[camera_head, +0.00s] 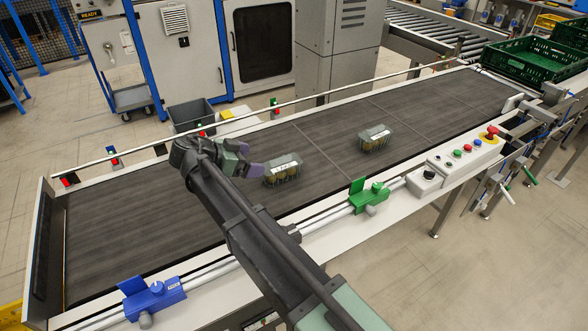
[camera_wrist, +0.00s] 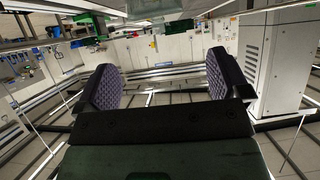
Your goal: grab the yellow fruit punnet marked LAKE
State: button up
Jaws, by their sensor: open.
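Two clear punnets with a pale top label and yellowish fruit lie on the dark belt in the head view. The nearer punnet (camera_head: 283,171) is just right of my gripper (camera_head: 246,160); the farther punnet (camera_head: 375,138) lies up the belt to the right. The labels are too small to read surely, so I cannot tell which one says LAKE. My gripper is open with purple pads and nothing between them, as the wrist view (camera_wrist: 165,82) also shows. Whether the fingers touch the nearer punnet is unclear.
A low rail runs along the belt's far side. A green bracket (camera_head: 369,197), a blue bracket (camera_head: 152,294) and a button panel (camera_head: 462,153) line the near edge. Green crates (camera_head: 525,73) stand at the far right. The belt (camera_head: 140,215) left of my arm is bare.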

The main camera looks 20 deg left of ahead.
aim_at(276, 160)
jog(key=b+x, duration=0.2)
jog(key=x, duration=0.2)
jog(key=shift+w+d+f, duration=0.1)
jog(key=shift+d+f, duration=0.05)
jog(key=shift+f, duration=0.2)
jog(key=shift+w+d, duration=0.3)
jog(key=shift+w, duration=0.05)
jog(key=b+x, duration=0.2)
jog(key=x, duration=0.3)
jog(key=shift+d+b, duration=0.15)
jog(key=shift+b, duration=0.2)
jog(key=shift+w+d, duration=0.1)
jog(key=shift+w, duration=0.05)
jog(key=shift+r, duration=0.15)
jog(key=shift+c, duration=0.3)
jog(key=c, duration=0.9)
